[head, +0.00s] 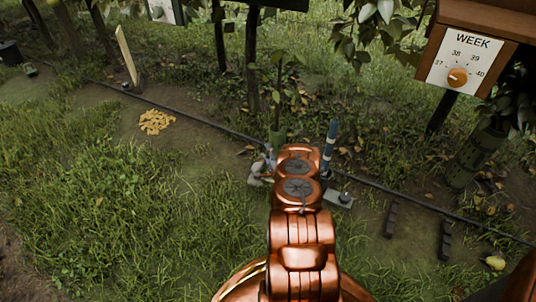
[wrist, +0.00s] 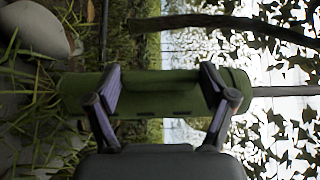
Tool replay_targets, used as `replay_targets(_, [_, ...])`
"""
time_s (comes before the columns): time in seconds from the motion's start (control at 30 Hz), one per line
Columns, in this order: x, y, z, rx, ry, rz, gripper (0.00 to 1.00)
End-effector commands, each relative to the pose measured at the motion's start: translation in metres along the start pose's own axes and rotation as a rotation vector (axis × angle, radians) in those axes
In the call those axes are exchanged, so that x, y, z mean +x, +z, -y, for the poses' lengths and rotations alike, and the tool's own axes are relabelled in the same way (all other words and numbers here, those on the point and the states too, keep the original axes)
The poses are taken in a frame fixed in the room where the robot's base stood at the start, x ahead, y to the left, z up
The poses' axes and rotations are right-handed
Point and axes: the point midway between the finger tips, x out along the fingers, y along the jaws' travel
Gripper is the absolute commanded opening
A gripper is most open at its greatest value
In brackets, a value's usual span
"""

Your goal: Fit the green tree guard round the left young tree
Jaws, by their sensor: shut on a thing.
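My gripper (wrist: 160,80) is shut on the green tree guard (wrist: 165,103), a tube that lies across the wrist view, with one finger at each side. In the head view only the top of the guard (head: 277,136) shows beyond my copper wrist. The left young tree (head: 279,92) has a thin stem and a few leaves and rises straight above the guard. In the wrist view its stem (wrist: 285,91) continues from the guard's right end. I cannot tell whether the guard is around the stem or in front of it. The guard's lower end is near the ground.
A pale stone (wrist: 35,27) lies by the guard's lower end. A blue-and-white handled tool (head: 331,140) stands right of my wrist. A dark hose (head: 190,118) crosses the ground. A guarded tree (head: 474,157) and WEEK dial board (head: 465,62) are at right. Open grass lies left.

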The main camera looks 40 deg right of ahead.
Motion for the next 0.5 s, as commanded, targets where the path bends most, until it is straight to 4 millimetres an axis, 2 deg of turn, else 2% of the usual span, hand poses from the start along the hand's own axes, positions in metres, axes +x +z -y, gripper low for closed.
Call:
replay_targets(0.47, [0.0002,0.0,-0.0037,0.0,-0.001,0.0,0.45])
replay_targets(0.5, [0.0002,0.0,-0.0037,0.0,-0.001,0.0,0.85])
